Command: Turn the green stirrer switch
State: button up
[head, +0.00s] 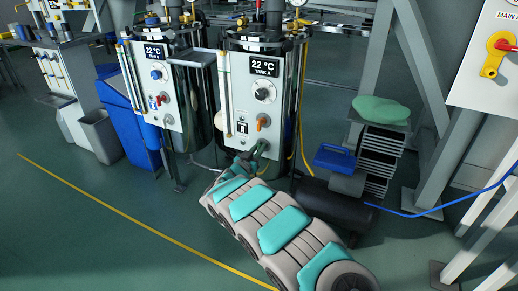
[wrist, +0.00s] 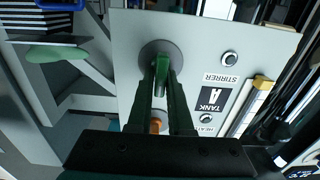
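The green stirrer switch (wrist: 162,72) sits on a round grey base on the tank A panel (wrist: 205,30), which appears upside down in the wrist view. My gripper (wrist: 162,66) is at the switch, with one dark finger on each side of its handle. The fingers are close together and appear shut on the handle. In the head view my gripper (head: 259,150) reaches the lower part of the tank A panel (head: 241,105) and hides most of the switch.
An orange switch (head: 263,121) is just above on the same panel. The tank B panel (head: 155,85) stands to the left. Open floor lies at front left.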

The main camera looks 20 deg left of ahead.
grip_shut()
jog(key=shift+m, duration=0.6)
jog(key=shift+d+m+b, duration=0.15)
jog(key=shift+m+b, duration=0.5)
jog(key=shift+m, duration=0.25)
jog(key=shift+d+f+m+b, duration=0.15)
jog(key=shift+f+m+b, duration=0.05)
jog(key=shift+m+b, duration=2.2)
jog(key=shift+d+f+m+b, duration=0.15)
jog(key=shift+f+m+b, duration=0.1)
jog(key=shift+m+b, duration=2.15)
jog(key=shift+d+f+m+b, duration=0.15)
jog(key=shift+f+m+b, duration=0.05)
jog(key=shift+m+b, duration=2.2)
jog(key=shift+m, duration=0.4)
